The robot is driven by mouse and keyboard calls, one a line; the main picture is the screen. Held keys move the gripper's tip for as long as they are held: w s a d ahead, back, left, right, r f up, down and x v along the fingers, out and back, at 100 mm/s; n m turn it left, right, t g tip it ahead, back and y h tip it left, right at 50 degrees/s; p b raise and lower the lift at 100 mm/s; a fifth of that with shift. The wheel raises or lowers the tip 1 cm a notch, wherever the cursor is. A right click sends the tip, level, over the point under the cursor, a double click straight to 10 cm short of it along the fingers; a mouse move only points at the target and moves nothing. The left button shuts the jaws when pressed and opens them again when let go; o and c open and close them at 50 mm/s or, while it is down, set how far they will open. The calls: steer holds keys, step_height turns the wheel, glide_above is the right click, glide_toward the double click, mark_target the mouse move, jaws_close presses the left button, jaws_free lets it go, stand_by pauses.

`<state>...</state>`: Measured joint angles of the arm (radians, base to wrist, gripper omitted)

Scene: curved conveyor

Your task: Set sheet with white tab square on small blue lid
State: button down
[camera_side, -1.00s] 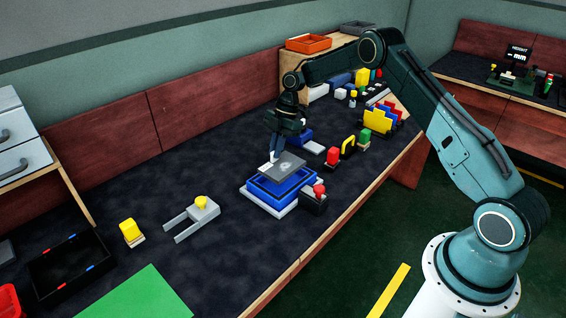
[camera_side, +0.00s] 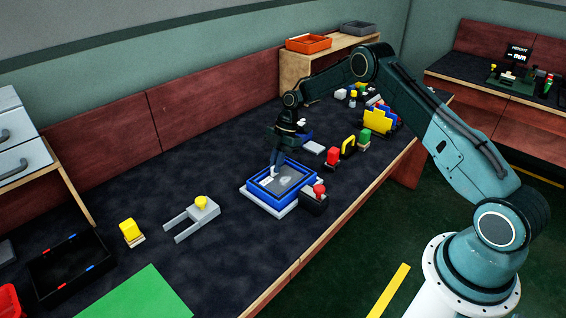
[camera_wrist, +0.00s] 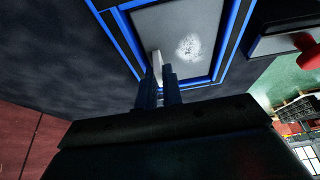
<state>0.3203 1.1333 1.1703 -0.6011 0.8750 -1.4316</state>
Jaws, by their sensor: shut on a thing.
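The grey sheet (camera_side: 287,180) has a pale mottled patch and a white tab (camera_wrist: 157,64). My gripper (camera_side: 273,172) points down and is shut on the tab; its fingers also show in the wrist view (camera_wrist: 165,84). The sheet lies over the inside of a blue rimmed piece (camera_side: 261,194) on a white base. In the wrist view its edges run roughly parallel to the blue rim (camera_wrist: 240,30). I cannot tell whether it rests down or hovers slightly. Another blue piece (camera_side: 304,136) is partly behind my gripper; which one is the small lid is unclear.
A dark block with a red knob (camera_side: 319,190) stands close at the right of the blue piece. A red-topped piece (camera_side: 332,156) and a white slab (camera_side: 314,148) are behind. A grey fork-shaped piece with a yellow knob (camera_side: 200,203) lies left, with bare table between.

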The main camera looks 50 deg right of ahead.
steer(key=shift+f, duration=0.1)
steer(key=c, duration=1.5)
jaws_free()
steer(key=shift+c, duration=0.2)
steer(key=v, duration=1.2)
